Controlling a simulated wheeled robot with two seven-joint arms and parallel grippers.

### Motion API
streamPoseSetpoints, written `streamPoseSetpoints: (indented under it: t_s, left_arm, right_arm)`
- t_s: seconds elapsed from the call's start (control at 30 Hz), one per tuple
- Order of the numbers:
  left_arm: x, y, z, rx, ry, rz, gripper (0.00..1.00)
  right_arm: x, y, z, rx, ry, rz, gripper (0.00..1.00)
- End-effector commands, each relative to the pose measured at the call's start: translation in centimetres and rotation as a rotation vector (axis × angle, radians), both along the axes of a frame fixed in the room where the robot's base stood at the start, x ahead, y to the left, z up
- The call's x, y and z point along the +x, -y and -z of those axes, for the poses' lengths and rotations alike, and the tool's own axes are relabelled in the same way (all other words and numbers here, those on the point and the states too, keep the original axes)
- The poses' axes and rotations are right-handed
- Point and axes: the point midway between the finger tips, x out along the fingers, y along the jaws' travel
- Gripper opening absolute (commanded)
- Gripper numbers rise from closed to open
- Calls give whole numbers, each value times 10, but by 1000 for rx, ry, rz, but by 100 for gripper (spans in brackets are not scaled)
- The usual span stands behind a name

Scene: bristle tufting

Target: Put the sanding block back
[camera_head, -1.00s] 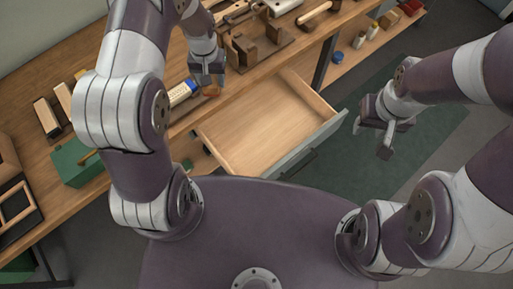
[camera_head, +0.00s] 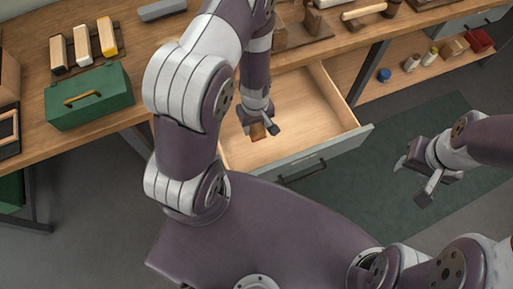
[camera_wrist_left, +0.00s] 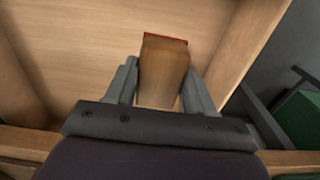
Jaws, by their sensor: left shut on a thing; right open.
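The sanding block (camera_wrist_left: 164,68) is a small brown wooden block with a red edge at its far end in the left wrist view. It also shows in the head view (camera_head: 258,132). My left gripper (camera_head: 260,125) is shut on it and holds it over the open drawer (camera_head: 310,105). The drawer is pale wood inside with a grey front, and the part in view looks empty. Whether the block touches the drawer floor I cannot tell. My right gripper (camera_head: 427,180) is open and empty, right of the drawer, above the floor.
A green toolbox (camera_head: 90,97) and several brushes or blocks (camera_head: 83,45) stand on the workbench (camera_head: 140,45) at the left. A lower shelf (camera_head: 400,82) at the right holds small bottles and blocks. My left arm hides part of the bench.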

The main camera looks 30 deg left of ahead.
Motion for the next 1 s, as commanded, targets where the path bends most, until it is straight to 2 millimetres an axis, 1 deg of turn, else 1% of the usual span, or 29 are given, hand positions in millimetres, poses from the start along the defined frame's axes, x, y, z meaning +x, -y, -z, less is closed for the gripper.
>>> streamPoseSetpoints:
  t_s: [0.03, 0.1, 0.2, 0.27, 0.4, 0.47, 0.53, 0.77, 0.9, 0.93, 0.97, 1.0]
  left_arm:
    - [-1, 0, 16, 1, -1, -11, 20]
    - [-1, 0, 34, 1, -1, -19, 20]
    - [-1, 0, 53, 1, -1, -18, 20]
    - [-1, 0, 60, 0, 0, -18, 20]
    - [-1, 0, 88, 1, -1, -17, 20]
    - [-1, 0, 97, 1, -1, -16, 20]
    - [-1, 0, 102, 1, 1, -16, 20]
    - [-1, 0, 102, 1, 1, -15, 20]
    - [-1, 0, 107, 0, 0, -15, 20]
    - [-1, 0, 105, 0, 0, -15, 63]
    - [-1, 0, 105, 0, 0, -15, 73]
    - [-1, 0, 105, 0, 0, -15, 78]
  right_arm:
    - [0, 0, 12, 0, 1, 0, 43]
    - [0, 0, 22, 0, 1, 0, 43]
    - [0, 0, 29, 0, 0, 0, 43]
    - [0, 0, 31, 0, 1, 0, 43]
    - [0, 0, 42, 0, 1, 0, 43]
    - [0, 0, 45, 0, 1, 0, 43]
    - [0, 0, 46, 0, 1, 0, 43]
    - [0, 0, 44, 0, 1, 0, 43]
    - [0, 0, 49, 0, 1, 0, 43]
    - [0, 0, 47, 0, 0, 0, 43]
    - [0, 0, 47, 0, 1, 0, 43]
    - [0, 0, 47, 0, 1, 0, 43]
